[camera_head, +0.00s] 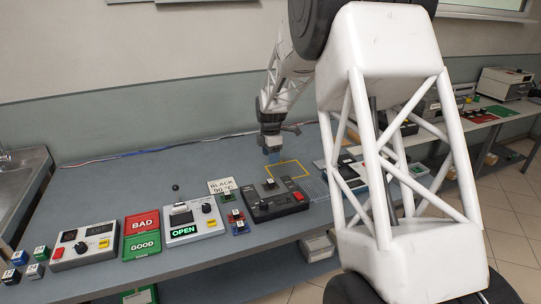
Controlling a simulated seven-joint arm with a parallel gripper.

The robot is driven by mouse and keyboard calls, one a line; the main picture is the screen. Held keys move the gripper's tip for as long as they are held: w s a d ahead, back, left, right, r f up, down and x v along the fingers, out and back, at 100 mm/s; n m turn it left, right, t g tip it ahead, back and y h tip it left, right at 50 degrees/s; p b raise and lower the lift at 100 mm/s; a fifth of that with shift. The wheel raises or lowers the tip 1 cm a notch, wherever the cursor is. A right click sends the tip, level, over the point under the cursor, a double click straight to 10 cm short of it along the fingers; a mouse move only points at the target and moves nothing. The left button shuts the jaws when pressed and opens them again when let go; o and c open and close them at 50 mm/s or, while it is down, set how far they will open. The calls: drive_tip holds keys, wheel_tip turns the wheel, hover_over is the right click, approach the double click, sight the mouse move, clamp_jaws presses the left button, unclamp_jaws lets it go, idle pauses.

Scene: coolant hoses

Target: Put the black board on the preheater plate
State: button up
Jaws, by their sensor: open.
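A black unit with a red switch, which looks like the preheater (282,206), stands on the bench at the picture's middle. A small dark block with a pale top (270,183) rests on its upper face. It resembles the blocks on the coloured boards and may belong to the black board, but black on black hides any board outline. My gripper (273,155) is open, pointing down above the bench behind the unit, apart from the block. Its fingers are small and nothing clear shows between them.
A "BLACK 90 °C" card (221,186) stands left of the unit, near green (227,198) and blue (240,229) boards. Further left are an "OPEN" device (190,220), BAD and GOOD pads (142,233) and a grey meter (85,246). A yellow outline (303,166) marks bench behind.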

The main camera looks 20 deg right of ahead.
drive_tip(key=s+a+r+m, duration=0.3)
drive_tip(key=s+r, duration=0.2)
drive_tip(key=s, duration=0.3)
drive_tip(key=s+a+r+m+t, duration=0.1)
drive_tip(key=s+a+r+m, duration=0.3)
drive_tip(key=s, duration=0.3)
drive_tip(key=s+a+r+m, duration=0.25)
drive_tip(key=s+r, duration=0.25)
drive_tip(key=s, duration=0.3)
drive_tip(key=s+a+m, duration=0.3)
drive_tip(key=s+m, duration=0.1)
drive_tip(key=s, duration=0.9)
drive_tip(key=s+a+m+t, duration=0.1)
drive_tip(key=s+a+m, duration=0.2)
drive_tip(key=s, duration=1)
drive_tip(key=shift+s+a+f+m+t, duration=0.2)
drive_tip(key=shift+m+t, duration=0.1)
drive_tip(key=shift+m, duration=0.55)
